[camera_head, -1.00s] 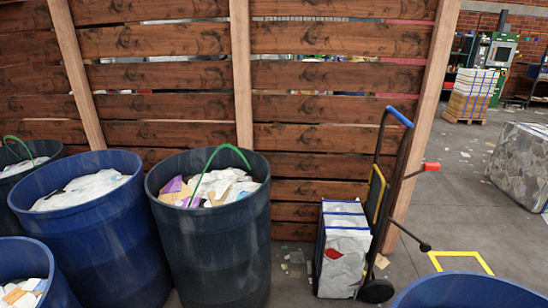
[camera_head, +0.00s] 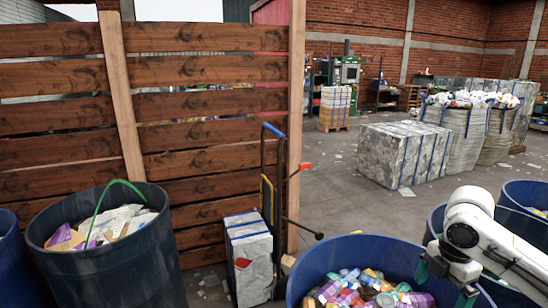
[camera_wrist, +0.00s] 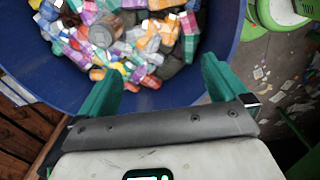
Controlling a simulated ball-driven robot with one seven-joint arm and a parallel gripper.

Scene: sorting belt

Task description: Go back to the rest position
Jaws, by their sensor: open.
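My gripper (camera_wrist: 155,85) is open, with its two green fingers apart and nothing between them in the wrist view. It hangs over the near side of a blue barrel (camera_wrist: 60,98) filled with coloured cans and small packages (camera_wrist: 140,40). In the head view my white arm reaches in from the right, and the gripper (camera_head: 444,285) is at the right rim of the same blue barrel (camera_head: 345,245). Part of the gripper is cut off by the lower frame edge.
A dark blue barrel of paper (camera_head: 110,265) stands left, beside a hand truck (camera_head: 268,185) with a strapped bale (camera_head: 250,262). A wooden slat fence (camera_head: 210,105) runs behind. More blue barrels (camera_head: 525,195) stand right. A large bale (camera_head: 395,150) sits beyond open floor (camera_head: 330,205).

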